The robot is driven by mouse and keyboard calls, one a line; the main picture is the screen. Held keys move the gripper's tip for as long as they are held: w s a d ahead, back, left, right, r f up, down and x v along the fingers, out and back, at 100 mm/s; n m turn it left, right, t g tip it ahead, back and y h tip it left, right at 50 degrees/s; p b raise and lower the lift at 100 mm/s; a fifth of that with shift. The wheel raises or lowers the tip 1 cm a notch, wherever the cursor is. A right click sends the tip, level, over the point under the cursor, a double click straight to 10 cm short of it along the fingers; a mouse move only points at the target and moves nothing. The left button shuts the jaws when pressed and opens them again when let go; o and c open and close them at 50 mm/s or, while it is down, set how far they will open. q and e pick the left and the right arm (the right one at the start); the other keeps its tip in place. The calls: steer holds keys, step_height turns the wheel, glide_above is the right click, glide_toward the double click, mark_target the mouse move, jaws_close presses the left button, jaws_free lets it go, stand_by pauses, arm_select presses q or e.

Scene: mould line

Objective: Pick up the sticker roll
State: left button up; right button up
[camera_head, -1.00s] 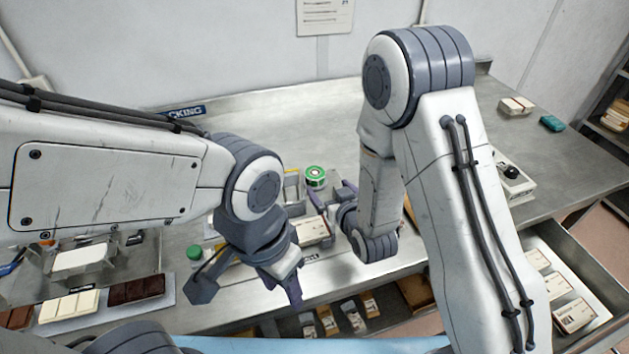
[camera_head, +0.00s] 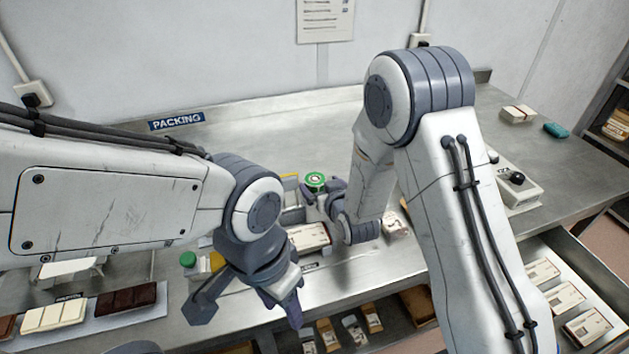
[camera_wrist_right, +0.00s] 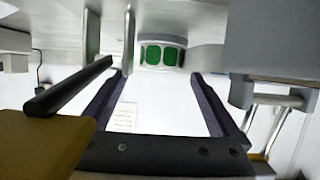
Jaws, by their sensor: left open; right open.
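The sticker roll (camera_head: 315,180) is a short round roll with a green top and a pale centre, on the bench towards the back. In the right wrist view the roll (camera_wrist_right: 162,53) shows green stickers on its side, ahead of and between the fingertips. My right gripper (camera_head: 322,192) is open right beside the roll in the head view, its fingers pointing at it. In the right wrist view the open right gripper (camera_wrist_right: 157,80) holds nothing; whether it touches the roll I cannot tell. My left gripper (camera_head: 245,305) is open and empty above the bench's front edge.
Chocolate bars (camera_head: 127,298) lie on a tray at front left. An open drawer (camera_head: 520,250) holds boxes at right.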

mark_target(315, 179)
steer(key=shift+p+x, duration=0.4)
steer(key=shift+x, duration=1.4)
steer(key=c, duration=1.3)
